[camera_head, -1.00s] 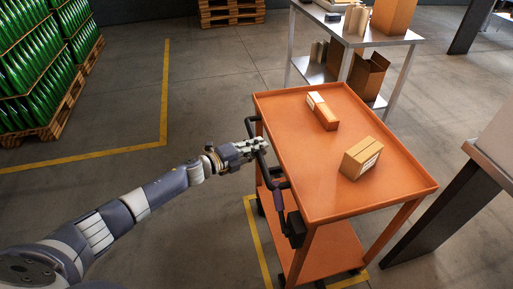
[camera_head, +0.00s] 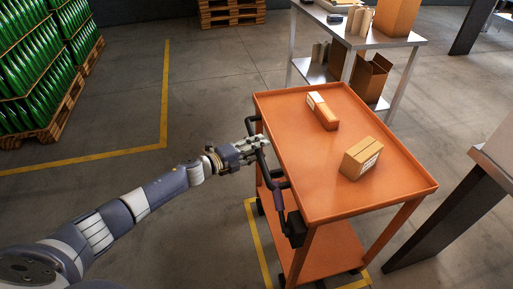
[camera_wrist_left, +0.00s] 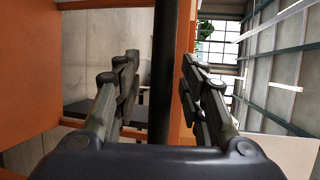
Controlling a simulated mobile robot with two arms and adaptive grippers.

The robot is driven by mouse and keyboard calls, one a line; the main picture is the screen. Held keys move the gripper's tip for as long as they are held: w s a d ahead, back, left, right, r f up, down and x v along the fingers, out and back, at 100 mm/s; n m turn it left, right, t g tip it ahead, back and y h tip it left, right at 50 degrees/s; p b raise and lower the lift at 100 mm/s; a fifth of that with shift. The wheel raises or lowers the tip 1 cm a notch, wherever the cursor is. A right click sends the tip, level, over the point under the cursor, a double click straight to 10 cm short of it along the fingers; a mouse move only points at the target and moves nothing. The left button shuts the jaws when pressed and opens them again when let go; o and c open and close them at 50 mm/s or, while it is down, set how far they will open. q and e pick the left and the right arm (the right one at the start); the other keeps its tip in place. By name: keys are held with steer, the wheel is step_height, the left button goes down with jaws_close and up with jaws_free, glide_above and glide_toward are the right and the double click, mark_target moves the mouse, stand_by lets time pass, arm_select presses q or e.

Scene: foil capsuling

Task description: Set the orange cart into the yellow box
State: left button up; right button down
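The orange cart (camera_head: 315,187) stands right of centre in the head view, with a dark handle (camera_head: 277,187) along its left side. Yellow floor lines (camera_head: 257,240) show beside and in front of the cart's lower shelf; the rest of that outline is hidden by the cart. My left gripper (camera_head: 257,146) is at the far end of the handle. In the left wrist view, its fingers (camera_wrist_left: 160,85) are spread apart, with the dark handle bar (camera_wrist_left: 163,60) between them. I see a gap on both sides of the bar. My right gripper is not in view.
Two cardboard boxes, one long (camera_head: 323,111) and one short (camera_head: 361,158), lie on the cart's top. A metal table (camera_head: 393,41) stands behind, another table (camera_head: 487,160) close at right. Green bottles (camera_head: 35,70) are stacked at left. The floor between is open.

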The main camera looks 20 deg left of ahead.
arm_select(q)
steer(key=v, duration=1.2)
stand_by(0.4)
